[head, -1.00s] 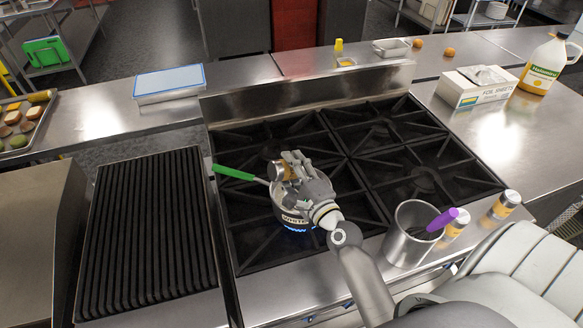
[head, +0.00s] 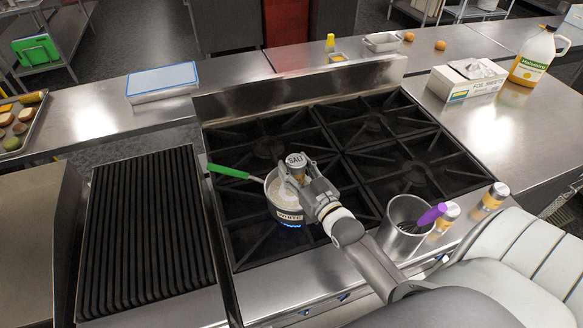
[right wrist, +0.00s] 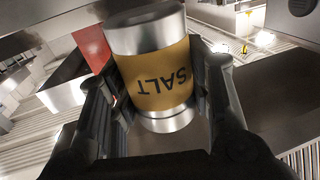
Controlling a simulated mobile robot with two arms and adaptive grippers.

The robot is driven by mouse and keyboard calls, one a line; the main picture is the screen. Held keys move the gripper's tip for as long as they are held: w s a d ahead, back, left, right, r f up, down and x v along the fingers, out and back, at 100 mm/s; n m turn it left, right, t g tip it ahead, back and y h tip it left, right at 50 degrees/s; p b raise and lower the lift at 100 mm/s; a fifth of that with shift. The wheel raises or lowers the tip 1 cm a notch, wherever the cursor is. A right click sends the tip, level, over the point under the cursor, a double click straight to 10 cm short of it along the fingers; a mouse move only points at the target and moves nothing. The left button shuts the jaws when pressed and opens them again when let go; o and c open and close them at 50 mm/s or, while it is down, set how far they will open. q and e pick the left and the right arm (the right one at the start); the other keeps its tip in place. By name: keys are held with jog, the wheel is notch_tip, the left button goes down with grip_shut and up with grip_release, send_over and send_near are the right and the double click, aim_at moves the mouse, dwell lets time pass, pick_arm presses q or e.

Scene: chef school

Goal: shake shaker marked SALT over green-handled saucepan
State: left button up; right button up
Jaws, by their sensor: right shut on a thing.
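The saucepan (head: 291,217) with a green handle (head: 228,171) sits on the front left burner, with a blue flame under it. A label reading WHITE is on its side, and pale contents show inside. My right gripper (head: 297,173) is shut on the shaker marked SALT (head: 296,161), just above the pan. The shaker's silver end with lettering faces up toward the head camera. In the right wrist view the shaker (right wrist: 158,75) sits between the fingers, its yellow SALT label showing upside down. My left gripper is not in view.
A metal canister (head: 398,235) with a purple-handled utensil (head: 432,214) stands on the stove's front right edge. Two more shakers (head: 495,195) (head: 450,211) stand beside it. A ribbed grill (head: 150,230) lies left of the burners. The other burners are clear.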

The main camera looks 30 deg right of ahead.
aim_at(296, 160)
jog(key=shift+n, duration=0.3)
jog(key=shift+r, duration=0.1)
jog(key=shift+r+p, duration=0.3)
jog(key=shift+r, duration=1.65)
